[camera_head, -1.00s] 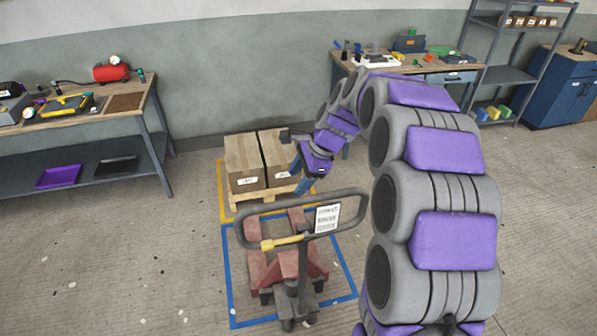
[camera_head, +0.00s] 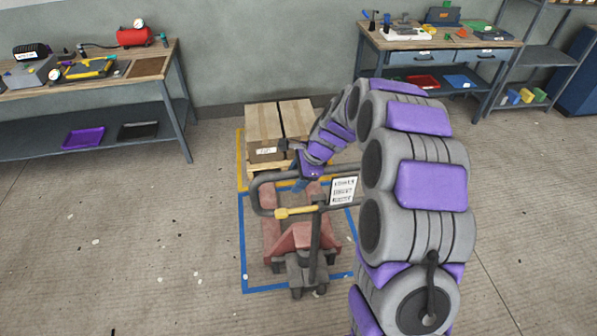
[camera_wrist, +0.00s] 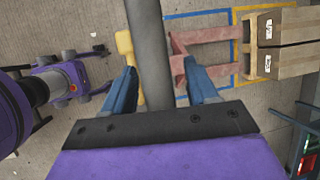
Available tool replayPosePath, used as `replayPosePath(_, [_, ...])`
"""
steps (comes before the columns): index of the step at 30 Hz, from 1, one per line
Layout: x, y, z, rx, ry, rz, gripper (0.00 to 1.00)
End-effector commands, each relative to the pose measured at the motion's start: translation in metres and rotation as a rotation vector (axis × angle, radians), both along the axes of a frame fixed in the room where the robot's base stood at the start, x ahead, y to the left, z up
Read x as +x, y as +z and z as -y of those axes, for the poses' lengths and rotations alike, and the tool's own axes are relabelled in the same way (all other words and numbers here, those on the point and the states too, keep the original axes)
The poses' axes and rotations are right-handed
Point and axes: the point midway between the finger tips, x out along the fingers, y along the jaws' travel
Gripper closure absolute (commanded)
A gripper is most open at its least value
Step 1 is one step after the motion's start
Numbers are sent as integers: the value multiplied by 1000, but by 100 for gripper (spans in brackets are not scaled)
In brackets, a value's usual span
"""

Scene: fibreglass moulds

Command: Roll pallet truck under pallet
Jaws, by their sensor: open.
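The red pallet truck (camera_head: 303,238) stands inside a blue floor outline, its forks pointing away from me toward the pallet (camera_head: 244,173). Its grey handle loop (camera_head: 262,205) has a yellow lever (camera_head: 295,212) and a white label. Two cardboard boxes (camera_head: 263,125) sit on the pallet, inside a yellow outline. My gripper (camera_head: 300,183) is at the far bar of the loop. In the wrist view, my gripper (camera_wrist: 162,85) is open, with the grey handle bar (camera_wrist: 150,45) between its blue fingers. I cannot tell whether they touch it.
A workbench (camera_head: 150,92) with tools stands at the left wall, another workbench (camera_head: 440,45) at the back right. A shelf rack (camera_head: 535,60) stands further right. The floor left of the truck is clear apart from small flecks.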

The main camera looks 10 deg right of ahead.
Motion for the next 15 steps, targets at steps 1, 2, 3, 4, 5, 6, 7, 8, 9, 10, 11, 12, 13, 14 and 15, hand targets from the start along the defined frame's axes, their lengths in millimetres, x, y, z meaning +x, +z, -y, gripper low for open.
replayPosePath(1, [0,-2,-2,0,0,-1,42])
replayPosePath(2, [0,-2,-2,-1,1,-1,42])
replayPosePath(3, [0,-2,-3,-2,1,-1,42])
replayPosePath(4, [0,-2,-4,-2,1,-1,42])
replayPosePath(5, [0,-2,-4,-2,1,-1,42])
replayPosePath(6, [0,-2,-4,-2,1,-1,42])
replayPosePath(7, [0,-2,-4,-2,1,-1,42])
replayPosePath(8, [0,-2,-4,-2,1,-1,42])
replayPosePath(9, [0,-2,-4,-3,1,-1,42])
replayPosePath(10, [0,-2,-5,-3,1,-1,45])
replayPosePath(11, [0,-2,-5,-3,1,-1,48])
replayPosePath(12, [0,-2,-4,-3,1,-1,52])
replayPosePath(13, [0,-2,-4,-2,1,-1,54])
replayPosePath(14, [0,-2,-4,-2,1,-1,57])
replayPosePath(15, [0,-2,-3,-2,1,-1,61])
